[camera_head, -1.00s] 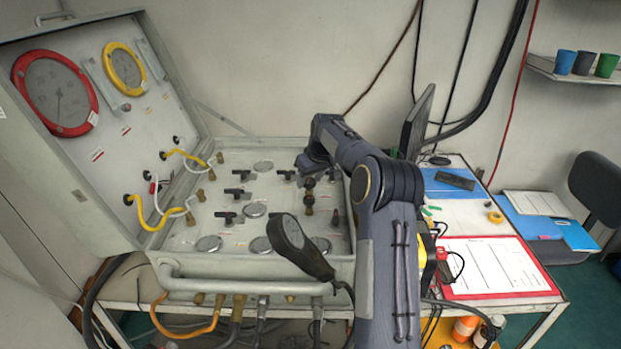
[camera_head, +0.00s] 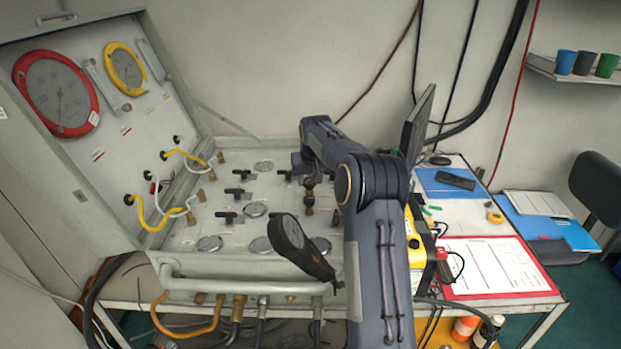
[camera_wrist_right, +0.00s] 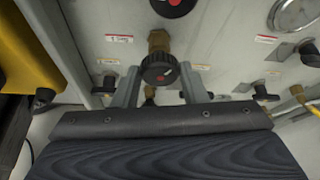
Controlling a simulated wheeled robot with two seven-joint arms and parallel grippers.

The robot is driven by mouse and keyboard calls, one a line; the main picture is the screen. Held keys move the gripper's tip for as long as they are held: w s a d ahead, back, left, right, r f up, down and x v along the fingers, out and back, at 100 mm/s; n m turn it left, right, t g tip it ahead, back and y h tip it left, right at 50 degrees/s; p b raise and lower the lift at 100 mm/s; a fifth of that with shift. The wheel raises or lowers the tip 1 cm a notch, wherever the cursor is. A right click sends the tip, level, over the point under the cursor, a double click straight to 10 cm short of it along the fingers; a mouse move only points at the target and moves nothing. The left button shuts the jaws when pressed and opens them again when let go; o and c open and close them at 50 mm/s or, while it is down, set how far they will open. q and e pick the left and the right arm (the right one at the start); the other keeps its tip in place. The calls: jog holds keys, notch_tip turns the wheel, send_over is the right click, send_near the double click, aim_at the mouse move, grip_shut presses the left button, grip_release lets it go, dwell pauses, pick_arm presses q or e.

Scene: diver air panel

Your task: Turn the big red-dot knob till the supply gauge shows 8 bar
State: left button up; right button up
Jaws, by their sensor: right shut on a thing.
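Another black knob with a red mark (camera_wrist_right: 173,4) is cut off at the top of the wrist view. A large red-rimmed gauge (camera_head: 57,93) and a yellow-rimmed gauge (camera_head: 125,68) are in the lid; their readings are too small to tell. My left gripper is not in view.
Several black valve handles and hoses (camera_head: 150,215) crowd the panel. A monitor (camera_head: 417,122) and a yellow case (camera_head: 420,235) stand close right of my arm.

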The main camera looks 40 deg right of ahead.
jog(key=m, duration=0.1)
jog(key=m+h, duration=0.1)
jog(key=shift+w+a+r+m+p, duration=0.1)
jog(key=shift+r+m+p, duration=0.05)
jog(key=shift+m+p, duration=0.25)
jog(key=m+g+p, duration=0.1)
jog(key=m, duration=0.1)
jog(key=shift+m+h, duration=0.4)
jog(key=m+g+p, duration=0.1)
jog(key=m, duration=0.2)
jog(key=shift+w+h+p, duration=0.15)
jog(key=shift+h+p, duration=0.15)
jog(key=shift+p, duration=0.1)
jog(key=shift+m+g+p, duration=0.55)
jog(key=shift+m+g, duration=0.05)
jog(key=shift+m, duration=0.7)
jog(key=o, duration=1)
jog(key=shift+a, duration=0.1)
jog(key=shift+c, duration=0.2)
